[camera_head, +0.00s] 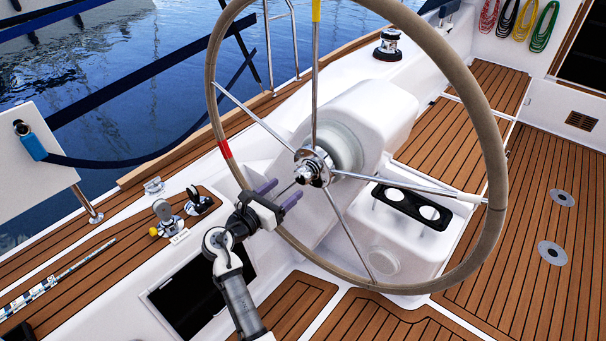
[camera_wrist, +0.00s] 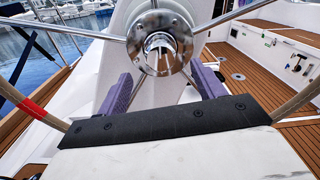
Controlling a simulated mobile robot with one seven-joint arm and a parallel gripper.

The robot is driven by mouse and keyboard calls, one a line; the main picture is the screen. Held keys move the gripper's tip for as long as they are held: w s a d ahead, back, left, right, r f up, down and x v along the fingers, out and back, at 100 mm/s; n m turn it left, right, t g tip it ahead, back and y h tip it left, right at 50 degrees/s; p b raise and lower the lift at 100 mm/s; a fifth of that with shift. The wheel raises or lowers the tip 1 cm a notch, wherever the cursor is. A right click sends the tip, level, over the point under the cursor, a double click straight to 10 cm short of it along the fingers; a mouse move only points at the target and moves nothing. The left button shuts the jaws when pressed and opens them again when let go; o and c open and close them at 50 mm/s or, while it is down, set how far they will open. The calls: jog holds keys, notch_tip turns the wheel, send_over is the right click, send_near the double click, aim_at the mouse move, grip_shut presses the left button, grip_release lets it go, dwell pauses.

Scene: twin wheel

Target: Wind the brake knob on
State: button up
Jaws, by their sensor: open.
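The brake knob (camera_head: 305,171) is a small chrome knob at the centre of the steering wheel's hub. It also shows in the wrist view (camera_wrist: 160,46), inside a round chrome hub plate with bolts. The large wheel (camera_head: 494,150) has a beige rim, metal spokes, a red band at left and a yellow band at top. My gripper (camera_head: 279,194) is open, its two purple fingers pointing toward the hub. In the wrist view the fingers (camera_wrist: 162,88) stand apart, below and to either side of the knob. Nothing is between them; they appear not to touch the knob.
Wheel spokes (camera_head: 258,117) radiate around the hub close to my gripper. A white pedestal (camera_head: 372,112) stands behind the wheel, with a black cup holder (camera_head: 411,207) lower right. Teak deck (camera_head: 520,235) is clear at right. Winch (camera_head: 388,45) and dark blue straps (camera_head: 140,75) lie farther off.

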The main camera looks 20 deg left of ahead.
aim_at(300, 177)
jog(key=x, duration=0.8)
jog(key=shift+p, duration=0.4)
jog(key=c, duration=1)
